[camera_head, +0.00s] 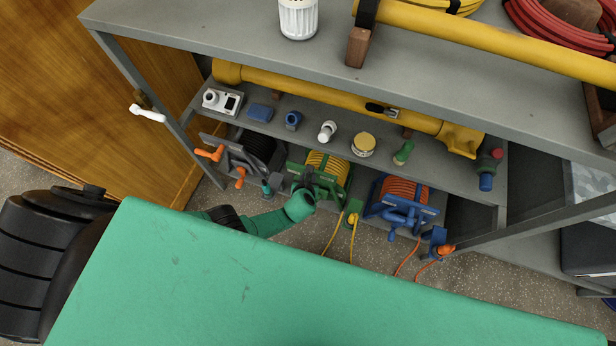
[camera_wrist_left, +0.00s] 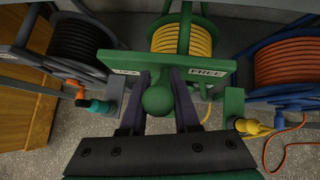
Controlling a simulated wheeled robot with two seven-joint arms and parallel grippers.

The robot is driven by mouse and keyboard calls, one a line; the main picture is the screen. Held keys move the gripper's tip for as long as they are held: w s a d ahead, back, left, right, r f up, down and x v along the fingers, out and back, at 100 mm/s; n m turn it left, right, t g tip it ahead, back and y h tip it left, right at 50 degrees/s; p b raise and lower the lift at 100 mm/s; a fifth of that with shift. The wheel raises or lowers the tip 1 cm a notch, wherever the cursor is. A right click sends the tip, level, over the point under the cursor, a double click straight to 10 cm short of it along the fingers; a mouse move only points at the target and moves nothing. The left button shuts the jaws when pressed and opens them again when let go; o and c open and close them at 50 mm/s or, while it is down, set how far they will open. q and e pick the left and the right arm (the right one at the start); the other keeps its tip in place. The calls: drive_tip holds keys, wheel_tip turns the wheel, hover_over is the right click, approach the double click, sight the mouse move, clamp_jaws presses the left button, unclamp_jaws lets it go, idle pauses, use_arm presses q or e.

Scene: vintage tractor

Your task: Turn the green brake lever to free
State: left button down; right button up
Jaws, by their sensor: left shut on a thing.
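The green brake lever (camera_wrist_left: 158,100) ends in a round knob in the middle of the left wrist view. It sits in front of a green plate (camera_wrist_left: 135,62) with a white label at the left, too small to read surely, and a FREE label (camera_wrist_left: 207,72) at the right. The lever is between the two labels. My left gripper (camera_wrist_left: 160,82) is shut on the lever, one finger on each side of the knob. In the head view my left gripper (camera_head: 308,187) reaches the green reel (camera_head: 346,180) with yellow cord, hiding the lever. My right gripper is not in view.
A black-cord reel (camera_head: 258,148) with orange handles stands left of the green reel. A blue reel (camera_head: 405,192) with orange cord stands right. A grey shelf (camera_head: 200,25) overhangs above. A green panel (camera_head: 250,270) fills the foreground. Small items line the shelf behind.

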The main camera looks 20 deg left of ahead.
use_arm(q)
drive_tip(key=c, duration=0.9)
unclamp_jaws()
drive_tip(key=shift+s+r+p, duration=0.15)
drive_tip(key=shift+r+p, duration=0.1)
drive_tip(key=shift+p, duration=0.05)
drive_tip(key=p+v, duration=0.8)
drive_tip(key=v, duration=0.6)
drive_tip(key=shift+d+p, duration=0.15)
drive_tip(key=shift+p, duration=0.15)
